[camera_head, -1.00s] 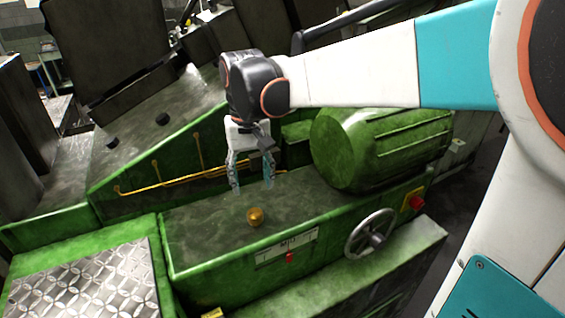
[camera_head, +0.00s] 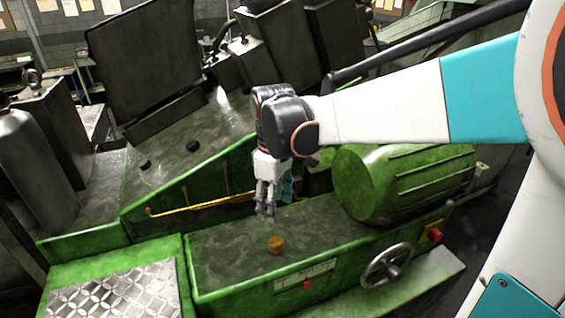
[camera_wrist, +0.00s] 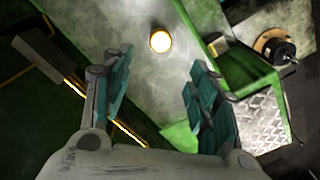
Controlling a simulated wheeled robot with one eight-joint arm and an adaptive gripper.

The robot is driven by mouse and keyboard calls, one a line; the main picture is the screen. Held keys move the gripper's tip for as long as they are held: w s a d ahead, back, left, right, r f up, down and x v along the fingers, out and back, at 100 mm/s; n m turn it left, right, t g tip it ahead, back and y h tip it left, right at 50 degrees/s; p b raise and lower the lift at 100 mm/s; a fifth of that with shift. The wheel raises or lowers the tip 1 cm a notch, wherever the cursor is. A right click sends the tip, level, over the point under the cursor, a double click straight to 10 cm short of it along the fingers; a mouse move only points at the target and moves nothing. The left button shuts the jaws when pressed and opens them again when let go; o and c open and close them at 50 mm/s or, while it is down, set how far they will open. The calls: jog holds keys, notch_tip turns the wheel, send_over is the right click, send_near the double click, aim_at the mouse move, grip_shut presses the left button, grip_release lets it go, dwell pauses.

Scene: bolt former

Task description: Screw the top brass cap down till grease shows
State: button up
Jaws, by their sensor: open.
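A small round brass cap (camera_head: 276,244) sits on the flat grey top of the green machine bed (camera_head: 235,252). In the wrist view the brass cap (camera_wrist: 160,41) shows from above, bright and glowing, beyond the fingertips and near the middle. My gripper (camera_head: 268,210) hangs pointing down just above and behind the cap, apart from it. In the wrist view my gripper (camera_wrist: 158,70) has its two teal-padded fingers spread wide with nothing between them. Whether any grease shows at the cap cannot be told.
A green ribbed motor (camera_head: 405,182) stands right of the gripper. A handwheel (camera_head: 387,262) and a red knob (camera_head: 435,236) are on the machine's front. Yellow pipes (camera_head: 190,208) run along the green wall behind. A tread plate (camera_head: 115,293) lies at lower left.

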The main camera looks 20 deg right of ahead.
aim_at(276, 241)
jog(key=shift+n, duration=0.9)
notch_tip(276, 241, down, 14)
jog(key=shift+r+b, duration=0.25)
jog(key=shift+b, duration=0.25)
jog(key=shift+c, duration=0.6)
jog(key=c, duration=0.9)
